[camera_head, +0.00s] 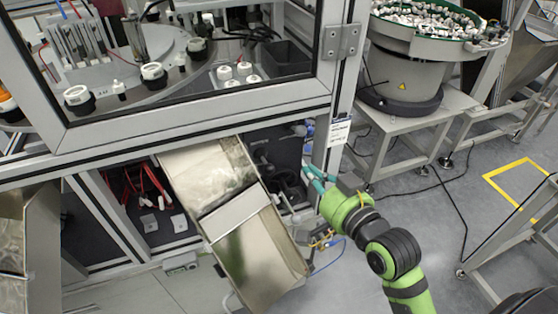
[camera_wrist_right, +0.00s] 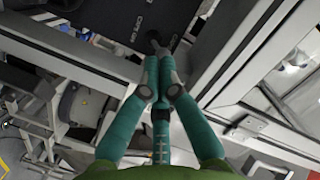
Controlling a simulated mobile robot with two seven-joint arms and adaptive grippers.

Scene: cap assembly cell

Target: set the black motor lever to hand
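My right gripper (camera_head: 306,168) reaches under the machine frame from the right, beside a dark motor housing area. In the right wrist view its teal fingers (camera_wrist_right: 158,72) come together at the tips, with no clear gap between them. A small dark lever-like part (camera_wrist_right: 157,47) shows just beyond the tips, against a black panel with pale lettering (camera_wrist_right: 135,22). It looks like the black motor lever, but its setting cannot be read. I cannot tell whether the tips touch it. In the head view the lever cannot be made out. My left gripper is not in view.
An aluminium frame post (camera_head: 335,95) stands close to my right gripper. A sloping metal chute (camera_head: 235,215) lies to its left. A bowl feeder (camera_head: 405,75) stands on a table behind right. Grey floor (camera_head: 420,215) is open to the right of my arm.

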